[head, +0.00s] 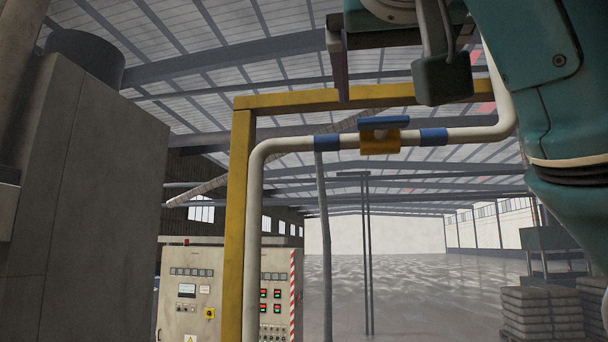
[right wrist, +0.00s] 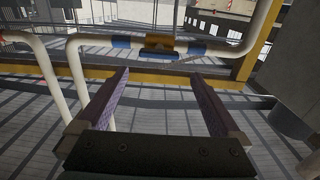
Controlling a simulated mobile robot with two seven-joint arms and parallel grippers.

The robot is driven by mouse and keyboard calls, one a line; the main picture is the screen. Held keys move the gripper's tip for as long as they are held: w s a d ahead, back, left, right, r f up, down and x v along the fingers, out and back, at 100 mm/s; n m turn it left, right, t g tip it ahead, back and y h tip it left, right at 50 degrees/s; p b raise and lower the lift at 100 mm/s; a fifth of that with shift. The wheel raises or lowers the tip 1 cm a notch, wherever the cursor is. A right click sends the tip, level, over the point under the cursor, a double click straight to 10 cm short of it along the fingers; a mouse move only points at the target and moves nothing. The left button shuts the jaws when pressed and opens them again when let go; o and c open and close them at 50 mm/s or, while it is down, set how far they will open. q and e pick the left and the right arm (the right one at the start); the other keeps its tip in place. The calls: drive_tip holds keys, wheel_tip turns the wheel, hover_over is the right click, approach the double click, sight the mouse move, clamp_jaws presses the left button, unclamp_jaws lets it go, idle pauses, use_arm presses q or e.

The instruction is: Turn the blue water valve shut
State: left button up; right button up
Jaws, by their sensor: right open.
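The blue water valve's handle (head: 384,122) sits on top of a yellow valve body (head: 380,143) on a cream pipe. The blue handle lies lengthwise along the pipe. In the right wrist view, which looks inverted, the handle (right wrist: 158,56) and the yellow body (right wrist: 160,43) show beyond the fingertips. My right gripper (right wrist: 157,76) is open and empty, its two dark purple fingers apart with the valve between their directions. In the head view it hangs above the pipe, partly out of frame, with one finger clearly visible. It appears apart from the handle. My left gripper is not in view.
The cream pipe (head: 284,145) has blue bands on both sides of the valve and bends at each end. A yellow frame (head: 290,101) runs just behind and above it. A control cabinet (head: 190,290) stands lower left, a large grey block (head: 90,200) at left, pallets (head: 542,312) at right.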

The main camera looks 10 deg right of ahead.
sight(384, 116)
drive_tip(key=p+x, duration=0.2)
drive_tip(key=x, duration=0.6)
drive_tip(key=shift+w+d+p, duration=0.2)
drive_tip(key=shift+d+p, duration=0.05)
drive_tip(key=shift+p, duration=0.1)
drive_tip(key=shift+w+f, duration=0.15)
drive_tip(key=shift+w, duration=0.2)
drive_tip(key=shift+c, duration=0.4)
drive_tip(key=c, duration=1.1)
drive_tip(key=shift+o, duration=0.2)
